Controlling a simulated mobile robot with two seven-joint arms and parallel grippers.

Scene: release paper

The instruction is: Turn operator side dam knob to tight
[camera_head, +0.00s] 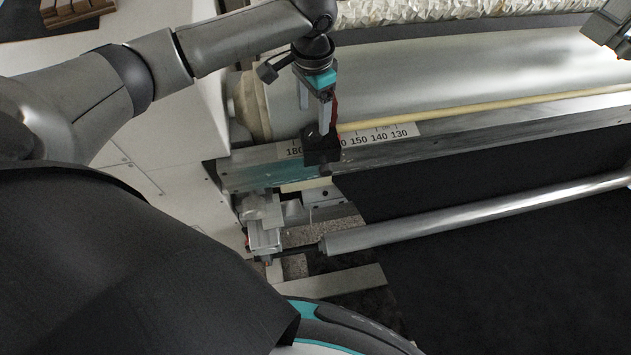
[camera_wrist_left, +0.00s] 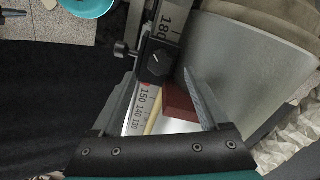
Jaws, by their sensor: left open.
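The operator side dam is a black block (camera_head: 321,148) on the scale rail, with a dark red part (camera_head: 334,112) behind it. In the left wrist view the black block carries a round knob (camera_wrist_left: 157,61) with a light pointer line, and a small black side screw (camera_wrist_left: 123,50) sticks out from it. My left gripper (camera_head: 314,120) is open, pointing down just above the block. In the left wrist view its fingers (camera_wrist_left: 160,78) appear on either side of the block, with the knob between them. Contact with the knob cannot be told.
A numbered scale (camera_head: 378,135) runs along the metal rail. A wide roller (camera_head: 470,75) lies behind it, and a thinner metal roller (camera_head: 480,213) in front. A white machine panel (camera_head: 160,140) stands to the left.

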